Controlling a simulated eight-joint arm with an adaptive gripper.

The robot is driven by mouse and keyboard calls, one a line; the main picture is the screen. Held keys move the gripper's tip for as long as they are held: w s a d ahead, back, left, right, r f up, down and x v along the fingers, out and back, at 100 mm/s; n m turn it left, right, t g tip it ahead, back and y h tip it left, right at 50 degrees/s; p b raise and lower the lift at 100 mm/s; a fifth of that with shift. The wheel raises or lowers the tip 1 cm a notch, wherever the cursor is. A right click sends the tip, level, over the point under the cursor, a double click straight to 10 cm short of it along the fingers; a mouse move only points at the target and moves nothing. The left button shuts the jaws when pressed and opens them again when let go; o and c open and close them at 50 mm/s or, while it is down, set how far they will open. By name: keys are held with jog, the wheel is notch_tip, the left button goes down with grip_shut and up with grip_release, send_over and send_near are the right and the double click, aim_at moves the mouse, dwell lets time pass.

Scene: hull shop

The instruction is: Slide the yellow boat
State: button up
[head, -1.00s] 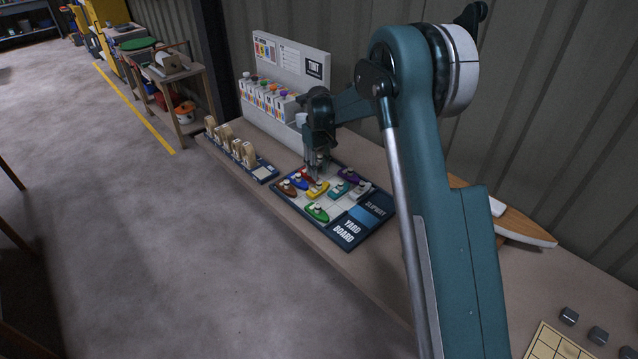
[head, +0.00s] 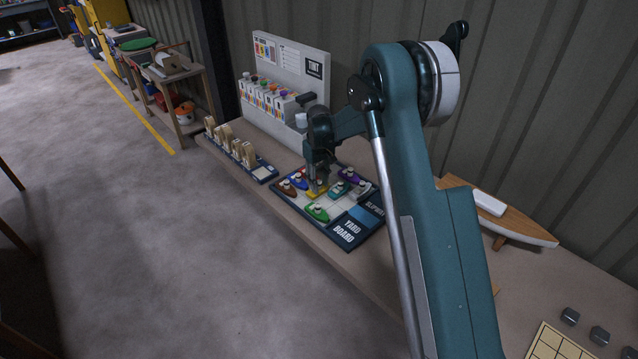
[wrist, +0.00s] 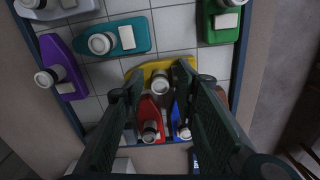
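The yellow boat (head: 316,194) sits among other boats on the yard board (head: 349,239), a gridded tray with a dark blue rim. The wrist view shows its yellow hull (wrist: 153,67) and pale round funnel. My gripper (head: 318,186) is down at this boat. In the wrist view my gripper (wrist: 159,76) has its fingertips apart, one on each side of the funnel. A gap seems to show between the fingers and the funnel. The fingers hide part of the hull, so contact cannot be told.
Close by are a red boat (wrist: 149,108), blue boat (wrist: 181,112), teal boat (wrist: 112,38), green boat (wrist: 221,20), purple boat (wrist: 62,65), brown boat (head: 288,188) and grey boat (head: 361,188). White squares lie free between the teal and green boats. A tint rack (head: 290,75) stands behind.

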grip_shut()
jog(key=shift+s+a+b, duration=0.55)
jog(key=shift+s+a, duration=1.8)
grip_release()
jog(key=shift+s+a, duration=0.1)
jog(key=shift+r, duration=0.15)
notch_tip(320, 180, up, 12)
